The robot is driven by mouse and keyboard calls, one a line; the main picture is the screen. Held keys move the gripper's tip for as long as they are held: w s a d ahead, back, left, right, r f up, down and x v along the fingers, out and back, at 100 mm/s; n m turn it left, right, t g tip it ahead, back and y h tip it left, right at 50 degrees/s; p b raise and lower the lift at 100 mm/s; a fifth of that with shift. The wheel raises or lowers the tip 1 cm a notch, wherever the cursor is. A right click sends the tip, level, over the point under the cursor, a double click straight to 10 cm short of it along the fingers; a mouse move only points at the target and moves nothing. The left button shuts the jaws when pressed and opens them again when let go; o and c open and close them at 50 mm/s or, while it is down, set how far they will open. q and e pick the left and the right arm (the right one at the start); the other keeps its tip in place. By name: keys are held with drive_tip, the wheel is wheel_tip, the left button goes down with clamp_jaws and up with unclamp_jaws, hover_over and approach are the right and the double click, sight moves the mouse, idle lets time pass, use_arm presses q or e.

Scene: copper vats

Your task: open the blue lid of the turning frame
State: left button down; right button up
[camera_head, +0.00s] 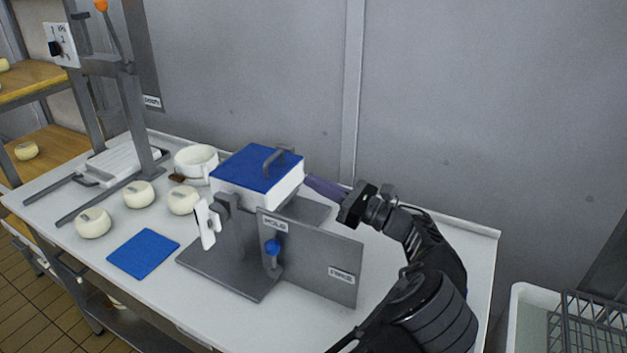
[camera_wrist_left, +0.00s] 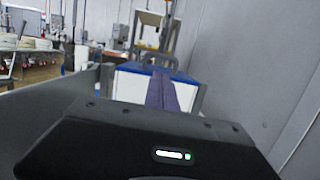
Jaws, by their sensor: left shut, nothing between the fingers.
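My left gripper (camera_head: 309,184) has purple fingers, shut and empty, pointing at the box's right side. In the left wrist view the shut fingers (camera_wrist_left: 161,80) point toward the box, with the blue lid (camera_wrist_left: 131,67) and its handle beyond. Whether the tips touch the box is unclear. My right gripper is not in view.
Several pale cheeses (camera_head: 138,194) and a white pot (camera_head: 195,163) stand left of the frame. A blue mat (camera_head: 143,253) lies in front of them. A grey press (camera_head: 128,100) stands at the far left. The wall closes the back. A white bin (camera_head: 530,300) stands at right.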

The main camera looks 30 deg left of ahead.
sight(286, 168)
use_arm(q)
drive_tip(key=p+x, duration=0.1)
drive_tip(key=x, duration=0.7)
drive_tip(key=shift+a+p, duration=0.1)
drive_tip(key=shift+p, duration=0.2)
